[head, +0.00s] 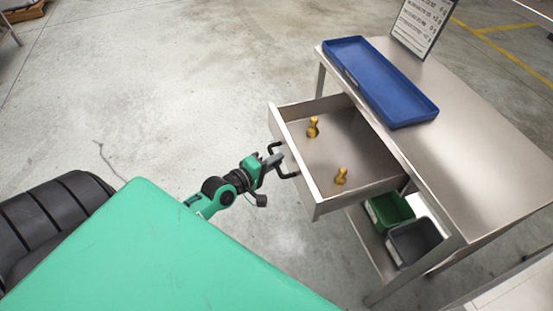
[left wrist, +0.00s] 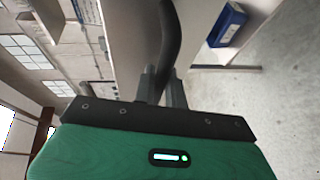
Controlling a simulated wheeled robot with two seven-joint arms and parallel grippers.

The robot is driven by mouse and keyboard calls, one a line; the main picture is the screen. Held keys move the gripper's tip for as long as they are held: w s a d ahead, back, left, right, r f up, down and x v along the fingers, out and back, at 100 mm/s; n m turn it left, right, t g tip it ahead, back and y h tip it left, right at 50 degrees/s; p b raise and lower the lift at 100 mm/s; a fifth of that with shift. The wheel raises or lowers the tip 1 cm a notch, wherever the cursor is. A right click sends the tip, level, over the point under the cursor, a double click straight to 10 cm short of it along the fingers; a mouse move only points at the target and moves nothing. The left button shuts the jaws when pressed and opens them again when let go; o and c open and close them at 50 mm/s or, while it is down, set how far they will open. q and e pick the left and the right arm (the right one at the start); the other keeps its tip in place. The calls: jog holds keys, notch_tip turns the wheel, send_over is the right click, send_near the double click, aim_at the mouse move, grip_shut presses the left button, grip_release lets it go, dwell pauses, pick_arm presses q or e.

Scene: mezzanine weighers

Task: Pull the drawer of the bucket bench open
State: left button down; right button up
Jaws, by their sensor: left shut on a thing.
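The bucket bench (head: 480,140) is a steel table at the right of the head view. Its drawer (head: 365,151) stands pulled out toward me, with two small brass weights (head: 313,127) (head: 341,176) inside. The drawer's black handle (head: 287,175) is on the front panel. My left gripper (head: 276,160) is at the handle, shut on it. In the left wrist view the dark handle bar (left wrist: 171,45) passes between the fingers (left wrist: 160,88). The fingers hide part of the handle. My right gripper is not in view.
A blue tray (head: 425,112) lies on the bench top, with a printed sign (head: 419,24) behind it. A green bucket (head: 391,209) and a grey bucket (head: 414,240) stand on the lower shelf. The concrete floor left of the drawer is clear.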

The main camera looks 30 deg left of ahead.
pick_arm(q)
jog(key=c, duration=1.5)
grip_release()
jog(key=shift+o, duration=0.2)
